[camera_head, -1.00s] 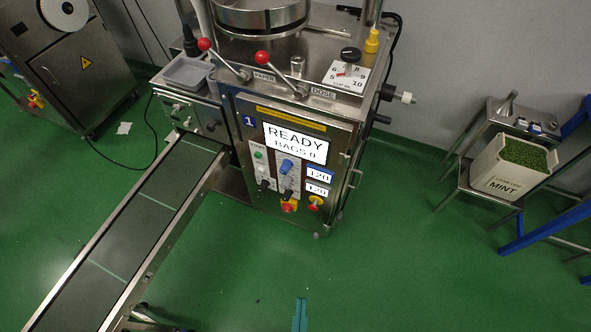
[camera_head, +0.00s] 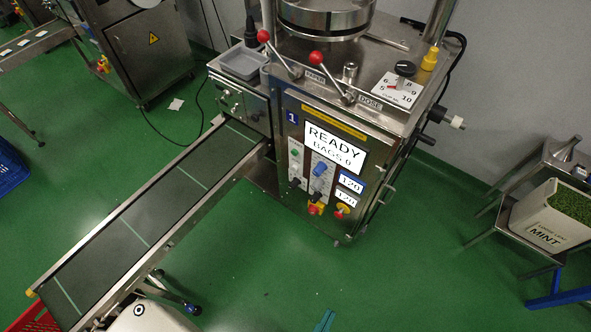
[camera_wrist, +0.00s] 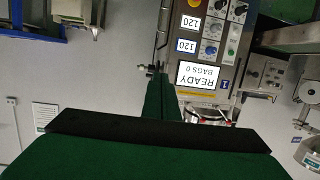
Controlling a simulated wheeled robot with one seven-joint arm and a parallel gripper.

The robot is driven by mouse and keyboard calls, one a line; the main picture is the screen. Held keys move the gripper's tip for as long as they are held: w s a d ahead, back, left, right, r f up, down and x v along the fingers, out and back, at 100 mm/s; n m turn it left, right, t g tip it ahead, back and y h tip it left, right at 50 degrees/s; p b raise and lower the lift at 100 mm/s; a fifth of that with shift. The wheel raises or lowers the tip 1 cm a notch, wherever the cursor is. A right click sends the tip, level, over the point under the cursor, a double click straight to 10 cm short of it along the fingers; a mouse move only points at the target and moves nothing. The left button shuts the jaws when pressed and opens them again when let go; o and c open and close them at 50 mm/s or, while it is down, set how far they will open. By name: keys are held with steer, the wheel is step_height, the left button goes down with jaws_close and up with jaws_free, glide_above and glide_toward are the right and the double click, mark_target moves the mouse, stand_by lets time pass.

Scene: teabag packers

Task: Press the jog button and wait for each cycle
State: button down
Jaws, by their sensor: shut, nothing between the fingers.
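The teabag packer (camera_head: 290,215) stands at the centre of the head view, with a lit screen (camera_head: 334,148) reading READY, BAGS 0. Its front panel has a green button (camera_head: 294,153), black and blue knobs, and red and yellow stop knobs (camera_head: 315,209) low down. Which control is the jog button cannot be read. The panel also shows upside down in the wrist view (camera_wrist: 211,45).
A conveyor (camera_head: 150,215) runs from the packer to the lower left. A white MINT bin (camera_head: 550,225) sits on a steel stand at right. Another machine (camera_head: 150,50) stands back left.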

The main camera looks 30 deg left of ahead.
mark_target(295, 168)
steer(key=w+a+f+n+y, duration=0.3)
steer(key=w+a+f+n, duration=0.2)
steer(key=w+a+f, duration=0.4)
steer(key=w+a+f+n+y, duration=0.3)
steer(key=w+a+f+n, duration=0.15)
steer(key=w+f, duration=0.45)
steer(key=w+a+f+n+y, duration=0.1)
steer(key=w+a+n, duration=0.1)
steer(key=w+a, duration=0.2)
steer(key=w+a+f+n+g+y, duration=0.1)
steer(key=w+a+f+n+y, duration=0.1)
steer(key=a, duration=0.9)
steer(key=w+a+f+n+g+y, duration=0.1)
steer(key=w+a+f+n+y, duration=0.1)
steer(key=w+a+n, duration=0.2)
steer(key=x, duration=0.5)
steer(key=shift+s+a, duration=0.3)
steer(key=shift+s, duration=0.05)
steer(key=w, duration=0.8)
steer(key=shift+w+d, duration=0.35)
steer(key=shift+w, duration=0.05)
steer(key=shift+w, duration=0.15)
steer(key=shift+w, duration=0.3)
